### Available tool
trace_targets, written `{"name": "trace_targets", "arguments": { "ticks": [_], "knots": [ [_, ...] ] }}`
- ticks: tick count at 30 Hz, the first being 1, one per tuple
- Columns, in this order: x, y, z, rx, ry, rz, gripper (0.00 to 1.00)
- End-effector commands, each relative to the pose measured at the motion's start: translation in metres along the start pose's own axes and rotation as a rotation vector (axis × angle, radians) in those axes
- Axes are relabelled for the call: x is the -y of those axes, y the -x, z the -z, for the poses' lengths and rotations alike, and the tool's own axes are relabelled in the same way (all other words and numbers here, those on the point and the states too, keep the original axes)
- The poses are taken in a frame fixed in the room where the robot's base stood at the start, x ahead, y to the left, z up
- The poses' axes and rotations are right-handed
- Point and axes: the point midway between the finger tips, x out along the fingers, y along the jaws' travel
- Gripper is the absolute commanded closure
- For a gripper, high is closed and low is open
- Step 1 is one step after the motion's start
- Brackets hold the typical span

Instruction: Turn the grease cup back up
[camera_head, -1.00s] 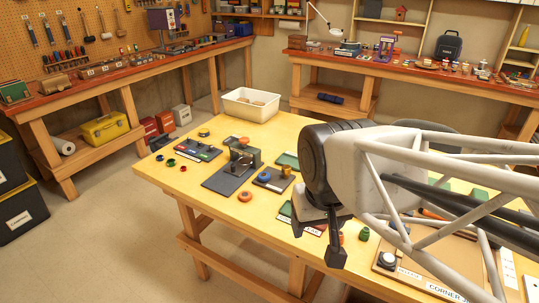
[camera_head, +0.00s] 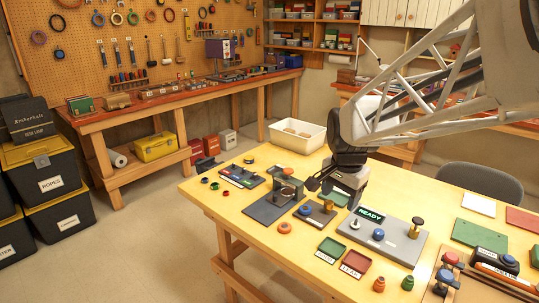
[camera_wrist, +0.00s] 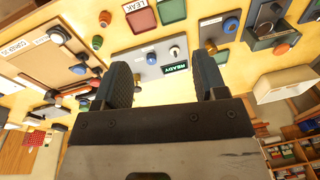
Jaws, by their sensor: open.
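A grey panel (camera_head: 395,252) with a green READY sign (camera_head: 369,215) lies on the table, bearing a brass knob-topped fitting (camera_head: 416,225), a blue button (camera_head: 378,234) and a pale knob (camera_head: 355,224). A smaller dark plate (camera_head: 318,217) bears another brass fitting (camera_head: 328,205) and a blue button (camera_head: 305,210). I cannot tell which brass fitting is the grease cup. My gripper (camera_head: 322,182) is above the table, behind these plates. In the wrist view its fingers (camera_wrist: 162,62) are apart and empty, with the READY panel beyond them.
A dark stand with an orange top (camera_head: 288,171) is left of my gripper. Green (camera_head: 330,248) and red (camera_head: 357,264) trays lie in front. A white bin (camera_head: 298,134) stands at the back. Loose orange and green pieces sit near the front edge.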

Motion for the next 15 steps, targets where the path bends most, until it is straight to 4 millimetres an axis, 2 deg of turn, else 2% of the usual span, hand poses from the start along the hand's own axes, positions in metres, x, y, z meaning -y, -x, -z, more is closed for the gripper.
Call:
{"name": "trace_targets", "arguments": {
  "ticks": [15],
  "knots": [
    [0.071,-0.061,0.091,0.023,-0.457,-0.045,0.35]
  ]
}}
